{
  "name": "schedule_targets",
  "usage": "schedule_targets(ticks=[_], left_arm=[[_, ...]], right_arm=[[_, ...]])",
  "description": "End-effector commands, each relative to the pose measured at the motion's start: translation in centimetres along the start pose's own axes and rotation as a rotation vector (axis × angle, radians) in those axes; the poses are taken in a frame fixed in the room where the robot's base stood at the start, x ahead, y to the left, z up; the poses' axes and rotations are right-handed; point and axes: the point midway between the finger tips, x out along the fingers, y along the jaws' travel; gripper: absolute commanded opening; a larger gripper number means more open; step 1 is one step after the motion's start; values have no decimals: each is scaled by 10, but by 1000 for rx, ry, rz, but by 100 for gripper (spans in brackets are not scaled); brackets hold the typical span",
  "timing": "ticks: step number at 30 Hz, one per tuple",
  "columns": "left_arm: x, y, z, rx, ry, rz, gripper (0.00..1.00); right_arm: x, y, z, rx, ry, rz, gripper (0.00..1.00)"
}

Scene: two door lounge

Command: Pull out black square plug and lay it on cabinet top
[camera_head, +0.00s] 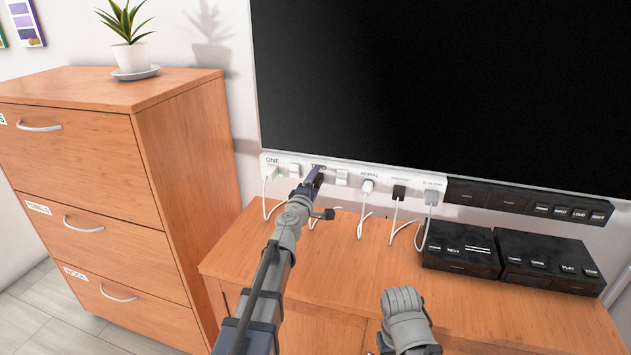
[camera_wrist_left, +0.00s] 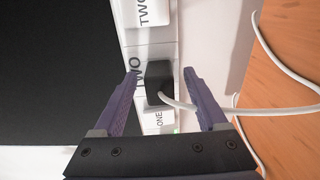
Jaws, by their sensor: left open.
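The black square plug (camera_wrist_left: 155,82) sits in the socket strip at the label TWO in the left wrist view, with a white cable running from it. My left gripper (camera_wrist_left: 160,72) is open, with one finger on each side of the plug and a gap visible on both sides. In the head view my left gripper (camera_head: 317,176) is at the strip and hides this plug. The wooden low cabinet top (camera_head: 340,268) lies below the strip. A grey part of my right arm shows at the bottom; its fingers are not visible.
Along the white strip (camera_head: 330,174) are a white plug (camera_head: 367,186), another black plug (camera_head: 398,192) and a grey plug (camera_head: 431,197), with hanging cables. Black boxes (camera_head: 460,249) stand at right. A taller drawer cabinet (camera_head: 190,150) stands left. The low cabinet's front middle is clear.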

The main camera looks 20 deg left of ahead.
Motion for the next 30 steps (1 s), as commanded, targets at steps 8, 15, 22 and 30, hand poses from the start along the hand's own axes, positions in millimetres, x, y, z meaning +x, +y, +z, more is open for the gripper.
schedule_targets(ticks=[8,15,22,30], left_arm=[[0,0,0,0,0,0,75],[0,0,0,0,0,0,75],[0,0,0,0,0,0,49],[0,0,0,0,0,0,19]], right_arm=[[0,0,0,0,0,0,0],[0,0,0,0,0,0,0],[0,0,0,0,0,0,0],[0,0,0,0,0,0,0]])
